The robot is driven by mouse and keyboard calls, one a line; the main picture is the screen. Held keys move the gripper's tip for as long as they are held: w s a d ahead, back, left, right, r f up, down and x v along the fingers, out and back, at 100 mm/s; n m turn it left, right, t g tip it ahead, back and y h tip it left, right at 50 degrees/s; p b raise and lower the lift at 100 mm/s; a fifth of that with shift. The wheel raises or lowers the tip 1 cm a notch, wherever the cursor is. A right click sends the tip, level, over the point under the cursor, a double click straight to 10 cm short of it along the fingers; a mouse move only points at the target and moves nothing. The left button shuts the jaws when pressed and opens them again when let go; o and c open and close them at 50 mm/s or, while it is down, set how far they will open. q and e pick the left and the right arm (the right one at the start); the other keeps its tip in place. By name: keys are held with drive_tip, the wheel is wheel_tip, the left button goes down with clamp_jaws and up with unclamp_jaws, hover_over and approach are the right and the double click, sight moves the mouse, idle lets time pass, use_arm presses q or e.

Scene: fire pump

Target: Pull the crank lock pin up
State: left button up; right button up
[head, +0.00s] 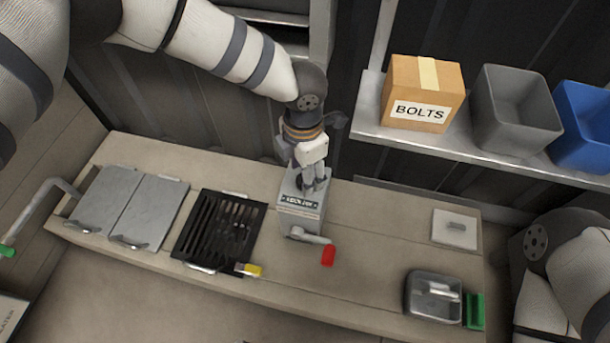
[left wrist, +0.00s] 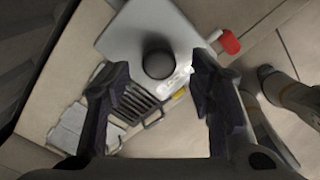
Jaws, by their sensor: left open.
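The grey pump box (head: 300,216) stands on the bench with a small label on its front, too small to read surely. Its crank has a red handle (head: 328,255), which also shows in the left wrist view (left wrist: 229,42). A dark round knob (left wrist: 158,65), seemingly the lock pin, stands on the box's top. My left gripper (head: 313,188) points down over the box, open. In the left wrist view its fingers (left wrist: 160,80) lie on either side of the knob, with gaps visible. In the head view the gripper largely hides the knob. My right gripper is out of frame.
A black grate (head: 219,232) with a yellow piece (head: 249,270) lies left of the box, beyond it grey lidded panels (head: 130,208). A grey basin (head: 433,296) is at right. A shelf (head: 440,146) holds a BOLTS box (head: 422,93) and bins.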

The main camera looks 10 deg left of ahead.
use_arm(q)
wheel_tip(320, 180, down, 2)
drive_tip(key=shift+f, duration=0.2)
drive_tip(key=shift+w, duration=0.1)
clamp_jaws()
wheel_tip(320, 180, up, 4)
drive_tip(key=shift+f+p, duration=0.25)
drive_tip(key=shift+p, duration=0.9)
drive_tip(key=shift+f, duration=0.15)
unclamp_jaws()
